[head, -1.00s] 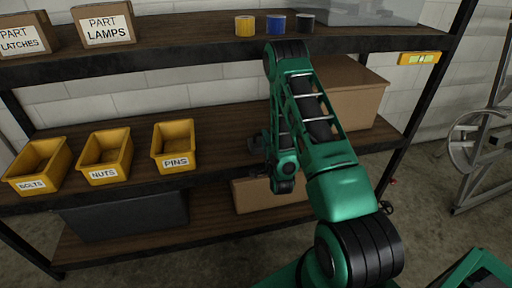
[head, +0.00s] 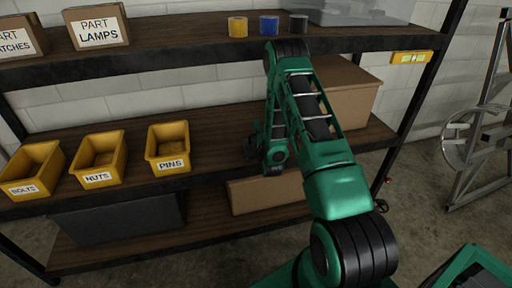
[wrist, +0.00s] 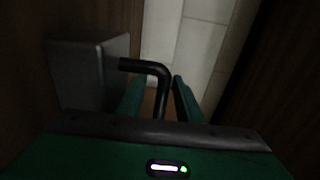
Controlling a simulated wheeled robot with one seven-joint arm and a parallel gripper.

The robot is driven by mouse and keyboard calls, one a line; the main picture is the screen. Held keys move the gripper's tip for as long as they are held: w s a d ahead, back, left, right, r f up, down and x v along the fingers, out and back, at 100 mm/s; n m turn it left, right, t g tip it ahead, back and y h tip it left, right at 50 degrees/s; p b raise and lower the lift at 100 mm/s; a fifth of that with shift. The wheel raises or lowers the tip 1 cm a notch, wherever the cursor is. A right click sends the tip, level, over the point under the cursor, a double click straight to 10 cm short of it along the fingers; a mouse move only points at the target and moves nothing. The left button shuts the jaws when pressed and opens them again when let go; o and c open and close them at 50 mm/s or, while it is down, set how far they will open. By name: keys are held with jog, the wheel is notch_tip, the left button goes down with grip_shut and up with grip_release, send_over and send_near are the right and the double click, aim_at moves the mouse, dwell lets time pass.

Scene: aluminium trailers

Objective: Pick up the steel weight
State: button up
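The steel weight (wrist: 88,72) shows in the wrist view as a grey block at the left with a bent black handle (wrist: 158,72). My gripper (wrist: 160,92) is open, with one green finger on each side of the handle's bent end. The handle looks nearer the right finger; I cannot tell whether they touch. In the head view my gripper (head: 256,146) is at the middle shelf, right of the yellow bins. It is dark and small there, and the weight cannot be made out clearly.
Yellow bins, such as the pins bin (head: 168,148), stand left on the middle shelf (head: 215,135). A cardboard box (head: 348,88) stands behind my arm. The upper shelf (head: 180,38) is overhead with tape rolls. Another cardboard box (head: 250,196) is below.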

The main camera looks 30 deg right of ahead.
jog(key=c, duration=0.8)
grip_shut()
jog(key=shift+s+f, duration=0.1)
jog(key=shift+f, duration=0.05)
dwell(0.5)
